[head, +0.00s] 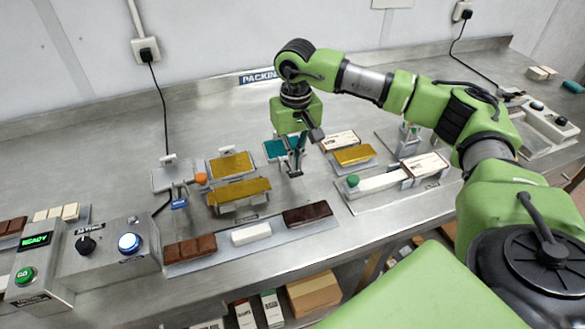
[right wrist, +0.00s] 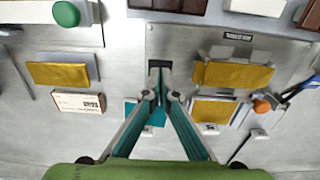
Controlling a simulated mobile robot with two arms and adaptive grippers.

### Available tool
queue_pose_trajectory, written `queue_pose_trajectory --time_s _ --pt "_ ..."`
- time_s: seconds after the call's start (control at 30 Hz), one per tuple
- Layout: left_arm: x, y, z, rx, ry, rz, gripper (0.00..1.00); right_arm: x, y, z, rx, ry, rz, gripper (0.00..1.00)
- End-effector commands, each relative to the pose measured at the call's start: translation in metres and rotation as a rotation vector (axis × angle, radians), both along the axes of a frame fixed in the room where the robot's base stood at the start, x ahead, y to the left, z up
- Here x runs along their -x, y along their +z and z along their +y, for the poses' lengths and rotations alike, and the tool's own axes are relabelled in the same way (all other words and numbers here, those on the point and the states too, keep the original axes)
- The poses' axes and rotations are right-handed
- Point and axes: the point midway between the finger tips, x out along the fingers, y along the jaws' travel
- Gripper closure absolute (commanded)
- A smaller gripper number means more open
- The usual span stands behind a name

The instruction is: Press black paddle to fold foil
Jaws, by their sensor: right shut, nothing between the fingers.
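My right gripper (head: 294,172) points down over the steel bench, between the two work stations, its fingers closed and empty. Gold foil sheets lie at the left station: one in front (head: 239,191) on a raised holder and one behind (head: 231,165). Another gold foil (head: 353,155) lies on the right station. My left gripper is not seen.
A grey plate (head: 214,258) in front holds brown and white bars. A control box with a blue button (head: 129,243) and a panel with a green button (head: 25,275) stand at left. A green knob (head: 352,181) and white box (head: 425,164) stand at right.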

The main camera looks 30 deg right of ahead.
Motion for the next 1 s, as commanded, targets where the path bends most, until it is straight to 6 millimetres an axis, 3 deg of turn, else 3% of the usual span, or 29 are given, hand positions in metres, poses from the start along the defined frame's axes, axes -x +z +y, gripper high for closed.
queue_pose_trajectory --time_s 0.57,1.0 --pt "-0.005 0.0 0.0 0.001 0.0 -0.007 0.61 0.0 -0.001 0.0 0.0 0.0 0.0 1.0" --pt "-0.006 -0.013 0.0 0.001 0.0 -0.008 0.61 0.0 -0.017 0.0 0.0 0.0 0.0 1.0"
